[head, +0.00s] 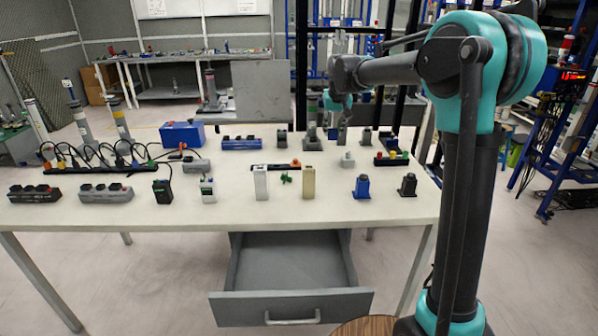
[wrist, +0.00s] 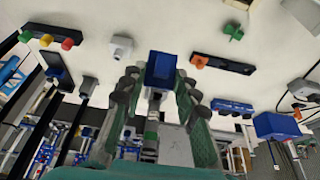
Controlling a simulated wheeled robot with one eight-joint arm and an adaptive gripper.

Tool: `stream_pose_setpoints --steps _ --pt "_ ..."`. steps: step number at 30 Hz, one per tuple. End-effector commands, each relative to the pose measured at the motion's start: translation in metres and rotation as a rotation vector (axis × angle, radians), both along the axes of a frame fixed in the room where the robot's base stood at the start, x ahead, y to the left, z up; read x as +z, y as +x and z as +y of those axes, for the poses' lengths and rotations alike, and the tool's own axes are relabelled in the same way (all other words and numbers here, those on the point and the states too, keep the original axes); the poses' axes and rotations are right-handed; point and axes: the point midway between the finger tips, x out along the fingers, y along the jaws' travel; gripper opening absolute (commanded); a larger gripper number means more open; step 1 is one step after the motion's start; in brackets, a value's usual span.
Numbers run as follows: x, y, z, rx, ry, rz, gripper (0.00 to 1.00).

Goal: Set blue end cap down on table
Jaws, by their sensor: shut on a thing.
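My gripper (wrist: 158,88) is shut on a blue end cap (wrist: 161,68), which sits between the two fingers in the wrist view. In the head view my gripper (head: 340,108) is over the back part of the white table (head: 240,206). There the held cap cannot be made out clearly, and I cannot tell whether it touches the table. A similar blue part (head: 361,187) stands upright near the front right of the table.
A tall post with a green band (head: 311,130) stands close to my gripper. A white part (head: 347,159) and a bar with coloured buttons (head: 392,159) are nearby. Pale blocks (head: 308,187) stand in front. A drawer (head: 291,262) hangs open below.

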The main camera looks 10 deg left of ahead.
Motion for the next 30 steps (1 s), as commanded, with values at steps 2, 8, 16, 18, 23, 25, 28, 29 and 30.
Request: stream_pose_setpoints --steps 2,8,16,18,23,25,28,29,30 --pt "-0.015 0.000 0.000 -0.001 0.000 0.000 0.10" --pt "-0.063 0.000 0.000 -0.001 0.000 0.000 0.10" --pt "-0.127 0.000 0.000 -0.002 0.001 0.000 0.10" --pt "-0.139 0.000 0.000 -0.002 0.001 0.000 0.10" --pt "-0.154 0.000 -0.001 -0.002 0.000 0.000 0.10" --pt "-0.157 0.000 -0.001 -0.002 0.000 0.000 0.10" --pt "-0.165 0.000 0.000 -0.002 0.000 0.000 0.10" --pt "-0.169 0.000 -0.001 -0.002 0.000 0.000 0.10" --pt "-0.174 0.000 0.000 -0.002 0.000 0.000 0.10"
